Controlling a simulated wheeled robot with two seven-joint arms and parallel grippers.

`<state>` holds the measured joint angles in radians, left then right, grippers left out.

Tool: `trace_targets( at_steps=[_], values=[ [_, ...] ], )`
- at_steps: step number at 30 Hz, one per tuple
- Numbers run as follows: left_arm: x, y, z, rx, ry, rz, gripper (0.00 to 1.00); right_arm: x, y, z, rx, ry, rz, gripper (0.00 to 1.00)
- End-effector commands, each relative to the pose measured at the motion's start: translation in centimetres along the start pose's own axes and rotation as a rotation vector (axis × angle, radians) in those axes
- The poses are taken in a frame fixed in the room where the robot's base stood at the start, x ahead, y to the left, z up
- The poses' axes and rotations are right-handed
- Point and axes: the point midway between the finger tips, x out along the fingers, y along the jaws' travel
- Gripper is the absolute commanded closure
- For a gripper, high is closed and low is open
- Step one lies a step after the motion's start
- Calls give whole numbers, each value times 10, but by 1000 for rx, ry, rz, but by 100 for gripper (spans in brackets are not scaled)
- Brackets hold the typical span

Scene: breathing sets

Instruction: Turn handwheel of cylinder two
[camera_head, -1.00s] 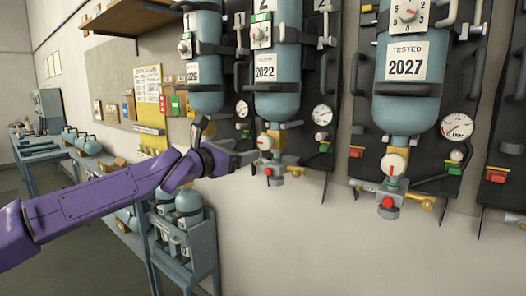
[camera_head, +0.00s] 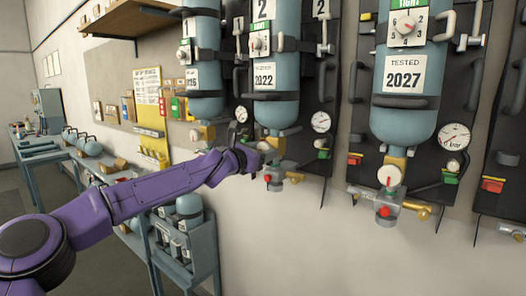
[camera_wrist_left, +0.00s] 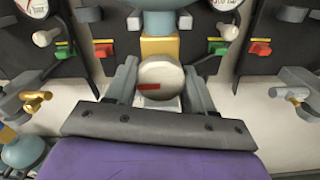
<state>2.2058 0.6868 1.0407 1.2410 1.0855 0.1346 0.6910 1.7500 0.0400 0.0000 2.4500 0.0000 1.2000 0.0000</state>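Cylinder two (camera_head: 276,68) is a blue-grey bottle with a "2" plate and a 2022 label, upright on a dark wall panel. Its handwheel is a pale round knob with a red mark, below the brass neck; the head view shows it only partly, behind my left gripper (camera_head: 262,152). In the left wrist view the handwheel (camera_wrist_left: 160,84) lies between the two fingers of my left gripper (camera_wrist_left: 159,78), its red mark pointing left. The fingers are apart, with a narrow gap visible on each side of it. My right gripper is in neither view.
Another cylinder (camera_head: 204,68) hangs left. A blue rack (camera_head: 190,240) stands below.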

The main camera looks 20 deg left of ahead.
Motion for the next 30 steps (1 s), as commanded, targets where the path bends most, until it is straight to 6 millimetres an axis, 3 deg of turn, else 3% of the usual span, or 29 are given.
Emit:
trace_targets(
  at_steps=[16,30],
  values=[
    [0,0,-1,62,3,0,79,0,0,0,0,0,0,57],
    [0,0,-3,443,4,2,79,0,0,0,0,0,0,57]
  ],
)
